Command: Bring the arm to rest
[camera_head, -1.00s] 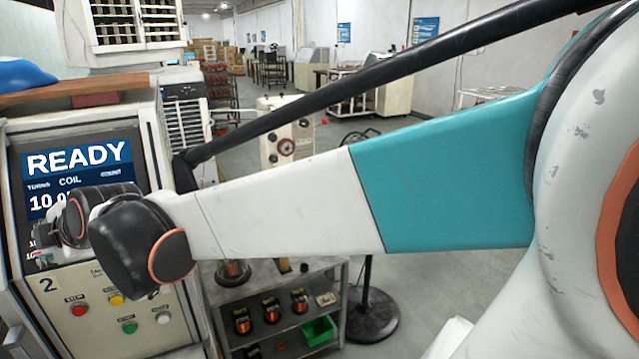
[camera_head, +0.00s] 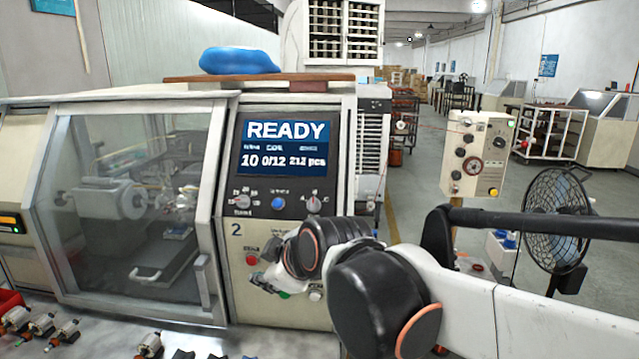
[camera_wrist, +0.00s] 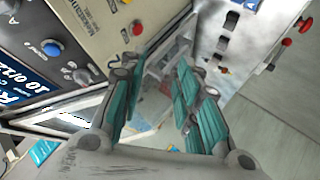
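My arm (camera_head: 480,306) reaches in from the right in the head view and bends back at a dark joint in front of the winding machine's control panel (camera_head: 289,160). My gripper (camera_head: 268,282) is small and partly hidden behind the wrist there, near the panel's lower buttons. In the wrist view my gripper (camera_wrist: 157,82) shows two teal-padded fingers standing apart with nothing between them. The panel (camera_wrist: 100,30) lies beyond the fingers, tilted in this view. The screen (camera_head: 287,145) reads READY.
The machine's windowed door (camera_head: 135,205) is closed, left of the panel. Several armatures (camera_head: 62,332) lie on the bench in front. A blue bag (camera_head: 238,61) lies on top. A fan (camera_head: 556,222) and a control box (camera_head: 478,155) stand at the right. Open floor lies beyond.

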